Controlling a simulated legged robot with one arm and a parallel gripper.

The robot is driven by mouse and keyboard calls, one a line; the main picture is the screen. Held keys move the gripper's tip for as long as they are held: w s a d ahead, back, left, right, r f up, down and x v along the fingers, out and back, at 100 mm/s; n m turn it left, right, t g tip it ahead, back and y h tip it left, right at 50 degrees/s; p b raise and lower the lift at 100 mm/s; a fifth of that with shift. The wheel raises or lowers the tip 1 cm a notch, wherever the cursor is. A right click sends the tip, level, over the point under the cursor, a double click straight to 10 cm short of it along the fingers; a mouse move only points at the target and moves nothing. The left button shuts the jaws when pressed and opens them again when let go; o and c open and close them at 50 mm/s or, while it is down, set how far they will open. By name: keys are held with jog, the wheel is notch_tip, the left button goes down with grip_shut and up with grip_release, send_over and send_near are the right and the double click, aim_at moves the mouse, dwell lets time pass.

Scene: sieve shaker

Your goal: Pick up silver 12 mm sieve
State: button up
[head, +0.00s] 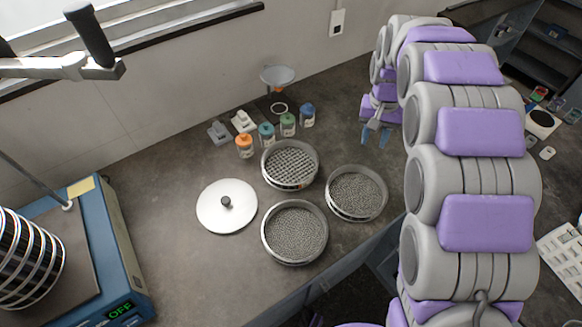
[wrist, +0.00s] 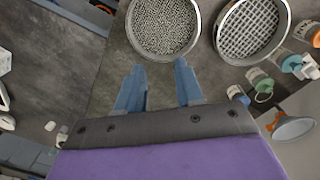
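Three round silver sieves lie on the dark counter in the head view. The one at the back (head: 290,165) has the coarsest mesh, the right one (head: 357,193) is finer, and the front one (head: 295,233) looks finest. No size marks are readable. In the wrist view, the coarse sieve (wrist: 252,30) is at upper right and the right-hand sieve (wrist: 163,27) is ahead of the fingers. My gripper (head: 375,138), with blue fingers, is to the right of the coarse sieve and behind the right one. In the wrist view my gripper (wrist: 158,75) is open and empty.
A white lid (head: 227,206) with a dark knob lies left of the sieves. Several small jars (head: 266,135) and a funnel on a stand (head: 278,77) are behind them. A blue shaker (head: 100,250) reading OFF holds a sieve stack at left. The counter's front edge is near the sieves.

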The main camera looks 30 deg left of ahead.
jog(key=w+a+f+n, duration=0.1)
jog(key=w+a+f, duration=0.1)
jog(key=a+f, duration=0.45)
jog(key=w+a+f, duration=0.2)
jog(key=a+f, duration=0.2)
jog(key=a, duration=0.5)
jog(key=shift+y, duration=0.3)
jog(key=f+b, duration=0.3)
jog(key=f, duration=0.9)
jog(key=shift+w+f, duration=0.15)
jog(key=shift+w, duration=0.05)
jog(key=shift+s+a+f+b, duration=0.1)
jog(key=shift+f+b, duration=0.4)
jog(key=shift+f, duration=0.85)
jog(key=shift+s+a+f+b, duration=0.1)
jog(key=shift+f+b, duration=0.35)
jog(key=shift+f, duration=0.9)
jog(key=shift+c, duration=0.2)
grip_shut()
